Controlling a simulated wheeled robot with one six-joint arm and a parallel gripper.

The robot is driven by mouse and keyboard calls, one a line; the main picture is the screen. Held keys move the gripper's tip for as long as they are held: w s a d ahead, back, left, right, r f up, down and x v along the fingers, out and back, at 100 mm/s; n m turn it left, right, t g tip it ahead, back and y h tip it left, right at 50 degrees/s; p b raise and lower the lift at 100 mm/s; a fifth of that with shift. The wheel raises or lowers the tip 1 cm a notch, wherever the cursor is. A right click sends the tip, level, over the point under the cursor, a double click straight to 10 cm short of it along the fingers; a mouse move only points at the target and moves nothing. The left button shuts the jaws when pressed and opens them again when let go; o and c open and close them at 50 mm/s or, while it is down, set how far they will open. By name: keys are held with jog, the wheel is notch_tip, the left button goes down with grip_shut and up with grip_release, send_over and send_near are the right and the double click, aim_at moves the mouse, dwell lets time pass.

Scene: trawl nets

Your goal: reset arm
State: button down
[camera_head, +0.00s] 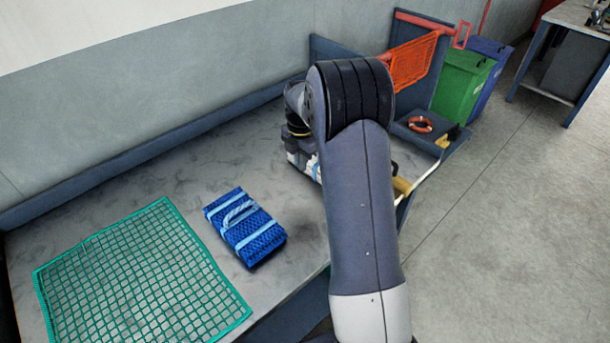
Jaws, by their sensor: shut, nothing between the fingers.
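My arm rises from the bottom of the head view and bends at a dark elbow in the middle. Its far part is folded behind that elbow. I cannot make out my gripper or its fingertips, which the arm hides. A folded blue net bundle (246,228) tied with light blue bands lies on the grey worktable (150,185), left of my arm. A green net panel (138,282) lies flat at the table's near left.
Small dark, white and yellow items (300,155) stand partly hidden behind my arm. An orange net (410,62) hangs at the far end above an orange ring (420,124). Green (462,84) and blue (490,75) bins stand beyond.

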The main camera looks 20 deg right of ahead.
notch_tip(320, 180, up, 3)
jog(key=shift+r, duration=0.15)
dwell(0.3)
notch_tip(320, 180, down, 9)
jog(key=shift+d+f+p, duration=0.1)
jog(key=shift+f+p, duration=0.1)
jog(key=shift+p, duration=0.45)
jog(key=d, duration=0.1)
jog(key=w+d, duration=0.1)
jog(key=d, duration=0.2)
jog(key=shift+w+f+p, duration=0.25)
jog(key=shift+p, duration=0.05)
jog(key=shift+s+a, duration=0.25)
jog(key=shift+a, duration=0.85)
jog(key=shift+s+a, duration=0.2)
jog(key=shift+a, duration=0.15)
